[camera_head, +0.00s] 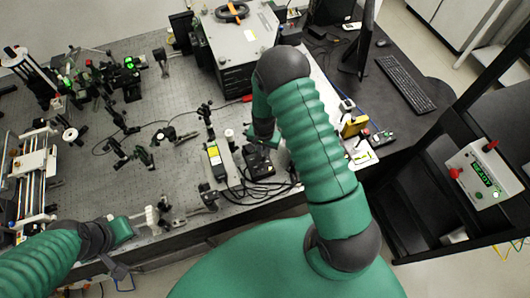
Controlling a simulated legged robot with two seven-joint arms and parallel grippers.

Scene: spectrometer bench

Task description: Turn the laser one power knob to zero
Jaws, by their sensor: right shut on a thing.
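My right gripper (264,141) points down over the bench, at the upper edge of a small black box (259,166) with cables. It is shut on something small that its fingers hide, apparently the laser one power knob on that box. The knob and its setting cannot be seen. A laser body with a yellow label (214,157) lies just left of the box. My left gripper (128,229) is low at the left, near the bench's front edge. Its fingers are too small to tell open from shut.
Optical mounts crowd the perforated bench (165,85) at left. A grey instrument box (240,45) stands behind my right gripper. Loose black cables (265,190) lie around the black box. A monitor (362,40) and keyboard (405,82) are at right, with a white control unit (485,172) on a rack.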

